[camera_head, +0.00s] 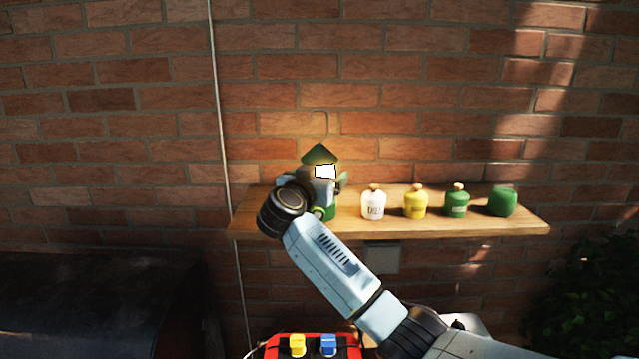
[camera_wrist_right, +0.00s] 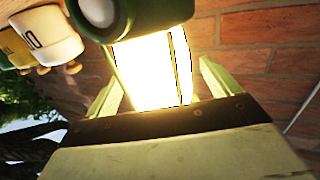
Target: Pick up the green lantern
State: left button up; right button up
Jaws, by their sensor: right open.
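The green lantern (camera_head: 320,153) stands at the left part of the wooden shelf, with a dark green pointed roof, a thin wire handle above and a lit, glowing body. My right gripper (camera_head: 329,186) is at the lantern and hides much of its body. In the right wrist view, the lantern's bright panes (camera_wrist_right: 150,72) and green base show between the two pale green fingers of the right gripper (camera_wrist_right: 160,88). The fingers are apart, one on each side of the lantern. I cannot tell whether either touches it. My left gripper is not in view.
The shelf (camera_head: 480,228) against the brick wall also holds a white bottle (camera_head: 373,205), a yellow bottle (camera_head: 415,205), a green bottle (camera_head: 456,203) and a rounded green object (camera_head: 502,202). A red box (camera_head: 270,347) with yellow and blue items is below.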

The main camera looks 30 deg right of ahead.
jog(key=shift+x, duration=0.9)
jog(key=shift+c, duration=0.2)
jog(key=c, duration=1.3)
